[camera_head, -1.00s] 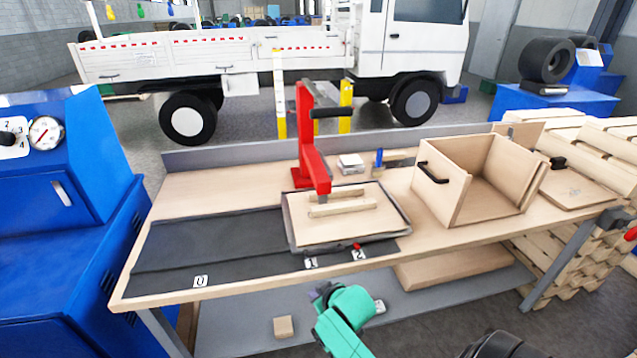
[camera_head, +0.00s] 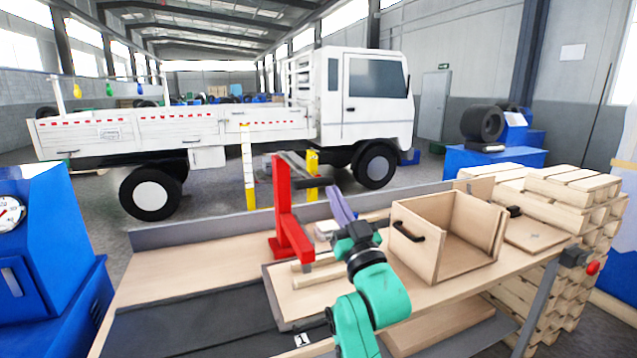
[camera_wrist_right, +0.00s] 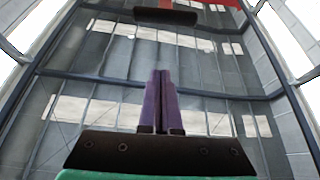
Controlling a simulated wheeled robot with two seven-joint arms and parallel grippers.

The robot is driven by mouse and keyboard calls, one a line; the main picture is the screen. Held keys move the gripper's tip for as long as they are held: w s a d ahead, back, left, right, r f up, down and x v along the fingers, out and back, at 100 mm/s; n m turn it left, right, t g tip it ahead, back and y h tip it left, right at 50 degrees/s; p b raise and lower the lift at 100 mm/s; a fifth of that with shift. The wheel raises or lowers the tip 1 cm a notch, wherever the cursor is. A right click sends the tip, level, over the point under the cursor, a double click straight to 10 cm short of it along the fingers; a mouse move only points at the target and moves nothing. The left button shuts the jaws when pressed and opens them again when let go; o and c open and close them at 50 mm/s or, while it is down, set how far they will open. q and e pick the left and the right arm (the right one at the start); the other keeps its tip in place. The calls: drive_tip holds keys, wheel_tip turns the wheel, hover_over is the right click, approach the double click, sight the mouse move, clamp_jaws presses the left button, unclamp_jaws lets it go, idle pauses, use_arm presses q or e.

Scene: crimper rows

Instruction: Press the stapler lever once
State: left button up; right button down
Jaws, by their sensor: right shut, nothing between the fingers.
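The red stapler (camera_head: 283,205) stands upright on the bench, with a black lever handle (camera_head: 308,181) near its top. In the right wrist view the black handle (camera_wrist_right: 165,17) lies across the top, with a bit of red behind it. My right gripper (camera_head: 330,190), on a green arm, points upward just right of the red post. Its purple fingers (camera_wrist_right: 161,75) are together and empty, apart from the handle in the wrist view. Whether they overlap the handle in depth is hard to tell from the head view. My left gripper is not in view.
A wooden board in a dark tray (camera_head: 285,310) lies under the stapler, partly hidden by my arm. An open wooden box (camera_head: 415,240) with a black handle stands close on the right. A dark mat (camera_head: 190,330) covers the bench's left front. A truck (camera_head: 360,90) stands behind.

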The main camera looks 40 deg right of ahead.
drive_tip(key=r+p+x, duration=0.1)
drive_tip(key=p+x, duration=0.4)
drive_tip(key=x, duration=0.5)
drive_tip(key=f, duration=0.2)
drive_tip(key=f+p, duration=0.1)
drive_tip(key=f, duration=0.2)
drive_tip(key=shift+w, duration=0.25)
